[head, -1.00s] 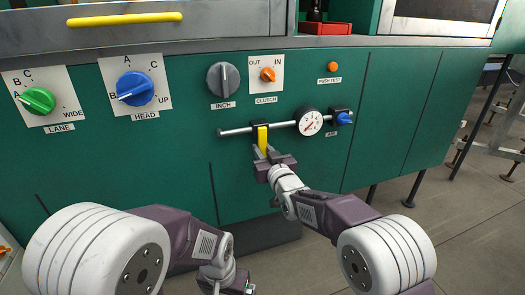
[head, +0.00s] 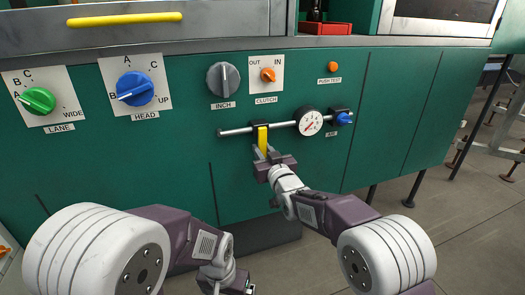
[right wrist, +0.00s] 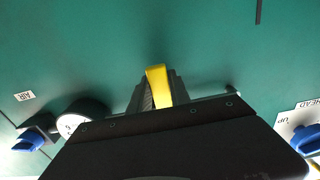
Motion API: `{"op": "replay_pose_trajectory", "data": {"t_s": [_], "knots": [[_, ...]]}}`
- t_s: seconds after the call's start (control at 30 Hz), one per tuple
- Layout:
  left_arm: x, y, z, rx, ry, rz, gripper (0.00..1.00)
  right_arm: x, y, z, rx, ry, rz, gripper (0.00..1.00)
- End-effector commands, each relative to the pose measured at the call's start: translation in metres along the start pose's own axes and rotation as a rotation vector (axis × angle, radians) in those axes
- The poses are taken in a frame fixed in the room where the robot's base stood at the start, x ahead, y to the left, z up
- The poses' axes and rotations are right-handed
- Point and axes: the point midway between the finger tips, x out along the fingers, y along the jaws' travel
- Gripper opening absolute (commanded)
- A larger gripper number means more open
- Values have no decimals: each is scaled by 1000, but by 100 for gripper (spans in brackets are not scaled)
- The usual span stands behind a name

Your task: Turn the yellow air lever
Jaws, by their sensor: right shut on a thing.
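The yellow air lever (head: 262,138) hangs down from a black valve block on the grey air pipe (head: 235,131), on the front of the green machine. My right gripper (head: 266,153) is at the lever's lower part, with its fingers on either side of it. In the right wrist view the lever (right wrist: 157,85) sits between the two dark fingers, and the gripper is shut on it. The wrist hides part of the pipe in that view. My left gripper (head: 238,288) is low at the bottom edge of the head view, and its fingers are not clear.
A pressure gauge (head: 309,122) and a blue knob (head: 344,118) sit on the pipe right of the lever. Above are the grey inch knob (head: 223,79) and orange clutch knob (head: 268,74). The blue head knob (head: 135,88) and green lane knob (head: 37,100) are at left.

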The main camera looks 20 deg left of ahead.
Motion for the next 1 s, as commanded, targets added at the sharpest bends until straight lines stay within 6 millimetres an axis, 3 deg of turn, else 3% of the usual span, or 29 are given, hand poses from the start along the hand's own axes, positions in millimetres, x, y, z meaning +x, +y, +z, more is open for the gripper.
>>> {"op": "replay_pose_trajectory", "data": {"t_s": [0.57,1.0], "knots": [[-2,0,0,0,0,0,97,0,4,0,-54,-2,1,0],[-12,0,-1,0,0,0,97,0,25,-6,-409,-1,1,0]]}}
